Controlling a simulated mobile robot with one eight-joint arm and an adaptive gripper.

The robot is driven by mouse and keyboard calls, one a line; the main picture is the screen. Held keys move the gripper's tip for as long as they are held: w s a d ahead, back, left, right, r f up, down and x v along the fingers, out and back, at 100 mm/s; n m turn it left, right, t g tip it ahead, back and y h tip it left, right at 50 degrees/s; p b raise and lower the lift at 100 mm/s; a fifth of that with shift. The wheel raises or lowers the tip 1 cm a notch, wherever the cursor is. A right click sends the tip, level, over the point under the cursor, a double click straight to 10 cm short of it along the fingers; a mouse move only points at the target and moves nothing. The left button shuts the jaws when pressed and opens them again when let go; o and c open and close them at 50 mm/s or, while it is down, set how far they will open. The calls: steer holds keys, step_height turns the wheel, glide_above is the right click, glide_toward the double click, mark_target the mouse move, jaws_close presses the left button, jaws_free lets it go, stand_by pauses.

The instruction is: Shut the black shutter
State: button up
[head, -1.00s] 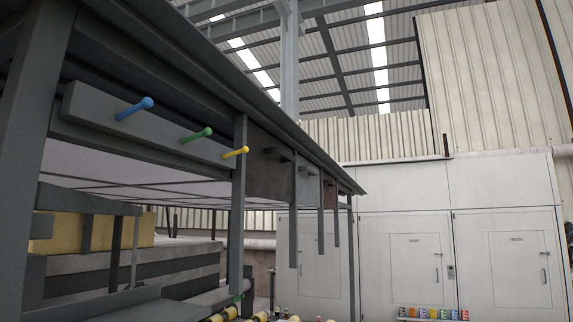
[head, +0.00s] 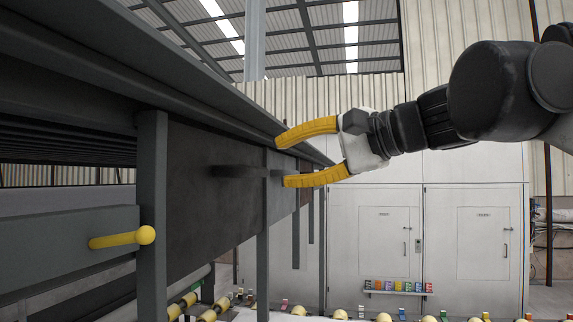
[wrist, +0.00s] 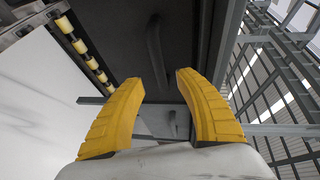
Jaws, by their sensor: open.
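The black shutter (head: 205,215) is a dark panel between two grey posts on the left structure in the head view. Its black bar handle (head: 236,171) sticks out toward the right. My gripper (head: 279,161) is open and empty, with its two yellow fingers pointing left toward the handle's outer end. I cannot tell the gap in depth between them. In the wrist view my gripper (wrist: 157,76) shows open fingers in front of a dark panel (wrist: 125,35) with a dark handle (wrist: 155,55). The shutter's upper edge lies in shadow under the overhang.
A yellow peg (head: 122,238) juts from a grey panel at the near left. A grey post (head: 152,215) stands beside the shutter. Rollers (head: 190,300) and small coloured items lie below. White cabinets (head: 385,250) stand behind.

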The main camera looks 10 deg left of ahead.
mark_target(258, 170)
steer(key=p+x, duration=0.1)
steer(key=x, duration=0.6)
steer(key=shift+w, duration=0.25)
steer(key=shift+w+a+f, duration=0.15)
steer(key=shift+a, duration=0.45)
steer(key=shift+w+a+f, duration=0.1)
steer(key=shift+w+a, duration=0.05)
steer(key=shift+w, duration=0.05)
steer(key=shift+c, duration=0.5)
jaws_close()
